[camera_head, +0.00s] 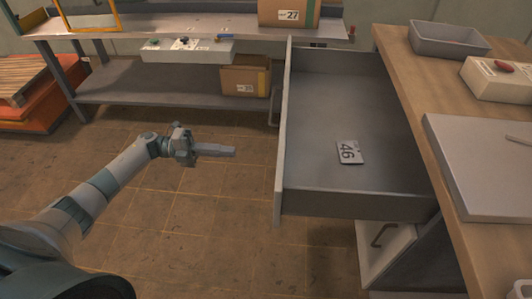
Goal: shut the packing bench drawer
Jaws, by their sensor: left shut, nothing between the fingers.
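The packing bench drawer (333,203) is pulled far out to the left from under the wooden bench top (410,75). It is grey inside and holds a flat white card marked 46 (349,152). Its pale front panel (281,150) faces left, with a handle (272,108) towards the far end. My left gripper (232,152) is shut and empty, pointing right at the front panel, with a gap between the fingertips and the panel. My right gripper is not in view.
A grey bin (448,39), a white box with a red button (500,78) and a grey flat slab (485,165) are on the bench top. Below the drawer is a lower white front with a handle (383,240). A shelf table (180,28) with cardboard boxes stands behind. The tiled floor around my left arm is clear.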

